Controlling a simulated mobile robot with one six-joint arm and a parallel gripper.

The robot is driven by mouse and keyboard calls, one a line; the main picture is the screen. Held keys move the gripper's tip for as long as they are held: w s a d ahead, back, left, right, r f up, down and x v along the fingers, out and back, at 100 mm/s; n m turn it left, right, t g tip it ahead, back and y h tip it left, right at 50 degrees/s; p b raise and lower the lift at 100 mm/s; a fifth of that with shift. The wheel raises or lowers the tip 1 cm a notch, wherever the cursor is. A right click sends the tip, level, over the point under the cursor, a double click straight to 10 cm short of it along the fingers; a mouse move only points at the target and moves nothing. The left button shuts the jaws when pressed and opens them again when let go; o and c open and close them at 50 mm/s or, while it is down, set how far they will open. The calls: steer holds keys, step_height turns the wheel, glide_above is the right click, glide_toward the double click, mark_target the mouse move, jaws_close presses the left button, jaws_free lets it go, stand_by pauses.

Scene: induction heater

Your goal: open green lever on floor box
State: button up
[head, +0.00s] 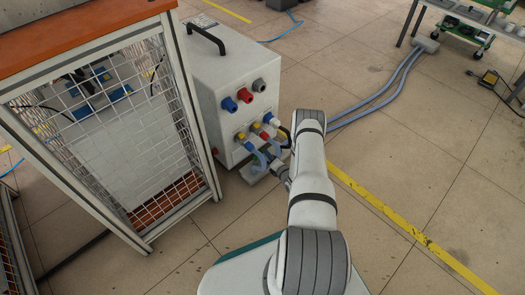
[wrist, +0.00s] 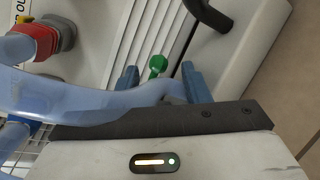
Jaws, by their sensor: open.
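The green lever (wrist: 157,65) shows in the wrist view, in front of a white ribbed surface. My gripper (wrist: 160,74) is open, with one blue finger on each side of the lever. A gap shows between the lever and each finger; I cannot tell how deep it sits between them. A thick blue hose (wrist: 60,98) crosses the left finger's base and hides part of the gripper. In the head view, my gripper (head: 280,170) is low beside the white cabinet, partly hidden by hoses and my arm. A small grey box (head: 252,178) sits on the floor there.
The white cabinet (head: 213,85) carries several coloured connectors and a black top handle (head: 207,38). A red connector (wrist: 32,42) and a black handle (wrist: 207,14) are close in the wrist view. A mesh-sided frame (head: 110,150) stands left. Grey-blue hoses (head: 385,95) run right across open floor.

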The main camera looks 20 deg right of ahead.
steer(key=b+x, duration=0.1)
steer(key=x, duration=0.3)
steer(key=shift+a+f, duration=0.15)
steer(key=shift+w+b, duration=0.35)
steer(key=shift+w, duration=0.15)
jaws_close()
